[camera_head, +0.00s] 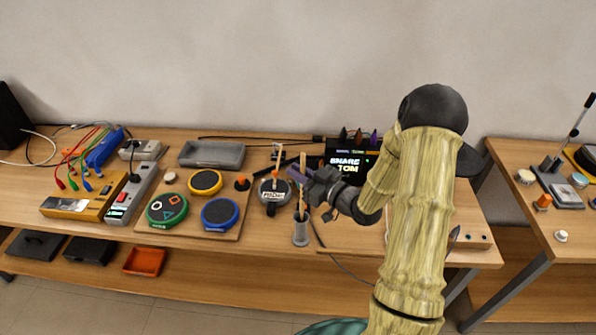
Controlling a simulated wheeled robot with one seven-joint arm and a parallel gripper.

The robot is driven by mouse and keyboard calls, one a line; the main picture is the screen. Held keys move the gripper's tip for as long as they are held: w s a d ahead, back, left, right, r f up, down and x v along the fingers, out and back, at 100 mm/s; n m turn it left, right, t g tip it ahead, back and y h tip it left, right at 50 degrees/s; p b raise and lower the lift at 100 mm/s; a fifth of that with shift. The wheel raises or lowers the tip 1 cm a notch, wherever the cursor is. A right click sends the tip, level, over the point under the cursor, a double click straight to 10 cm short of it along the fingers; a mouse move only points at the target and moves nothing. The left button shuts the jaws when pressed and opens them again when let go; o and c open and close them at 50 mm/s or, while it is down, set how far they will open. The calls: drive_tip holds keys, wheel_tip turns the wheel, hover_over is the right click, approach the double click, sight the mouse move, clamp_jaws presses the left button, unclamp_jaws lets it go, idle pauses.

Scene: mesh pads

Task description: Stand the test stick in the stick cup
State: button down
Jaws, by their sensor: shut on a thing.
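The test stick (303,161) is a thin, pale wooden rod standing about upright near the middle of the camera_head view. My gripper (297,177) is shut on it, with stick showing above and below the fingers. The stick cup (301,233) is a small grey cylinder standing on the table below my gripper. The stick's lower end is at the cup's mouth in the picture. I cannot tell whether it is inside the cup or just above or behind it.
A round dark device (273,190) with a white label is left of the cup. A board with round coloured pads (220,213) lies farther left. A black display box (346,163) stands behind my gripper. My arm hides much of the table's right part.

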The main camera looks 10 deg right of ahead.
wheel_tip(320, 180, down, 4)
drive_tip(key=b, duration=0.3)
drive_tip(key=shift+a+f, duration=0.15)
drive_tip(key=shift+f, duration=0.1)
drive_tip(key=c, duration=1.4)
unclamp_jaws()
drive_tip(key=b+v, duration=0.4)
drive_tip(key=v, duration=1.3)
drive_tip(key=shift+s+r, duration=0.1)
drive_tip(key=shift+s, duration=0.05)
